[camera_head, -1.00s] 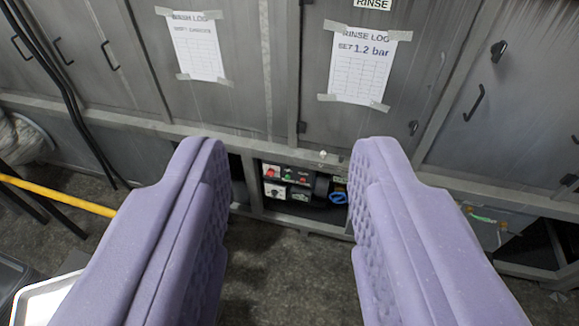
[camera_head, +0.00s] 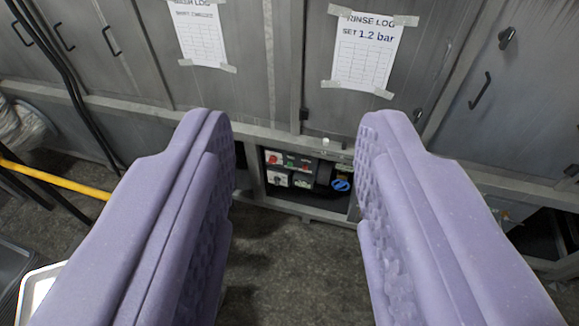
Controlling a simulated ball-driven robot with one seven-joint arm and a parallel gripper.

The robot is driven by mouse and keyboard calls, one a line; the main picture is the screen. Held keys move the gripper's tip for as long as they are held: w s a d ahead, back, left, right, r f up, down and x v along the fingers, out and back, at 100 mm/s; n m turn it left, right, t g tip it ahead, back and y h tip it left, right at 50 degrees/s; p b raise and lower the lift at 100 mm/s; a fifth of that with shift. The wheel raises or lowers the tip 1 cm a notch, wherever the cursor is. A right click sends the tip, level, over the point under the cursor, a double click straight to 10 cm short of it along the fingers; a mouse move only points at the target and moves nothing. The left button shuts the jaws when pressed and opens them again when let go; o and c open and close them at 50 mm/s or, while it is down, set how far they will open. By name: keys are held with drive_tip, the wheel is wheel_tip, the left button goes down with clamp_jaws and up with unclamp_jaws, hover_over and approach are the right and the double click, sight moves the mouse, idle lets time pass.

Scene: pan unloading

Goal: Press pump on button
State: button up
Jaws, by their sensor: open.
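A small control panel (camera_head: 289,170) sits in an opening low in the grey cabinet wall, seen between my fingers. It has a red knob or switch at its upper left, a small green button (camera_head: 290,163) near its top middle, a small red one beside that, and a dark dial at its lower left. Its labels are too small to read, so I cannot tell which control is the pump on button. A blue valve handle (camera_head: 341,185) is at the right of the opening. My gripper (camera_head: 292,125) is open and empty, with its purple padded fingers apart and short of the panel.
Paper logs are taped above, including a rinse log (camera_head: 363,52) reading "SET 1.2 bar". A yellow bar (camera_head: 55,179), dark hoses (camera_head: 62,85) and a pale tray (camera_head: 38,286) are at the left. The floor (camera_head: 285,265) between my fingers looks clear.

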clamp_jaws()
idle(1.8)
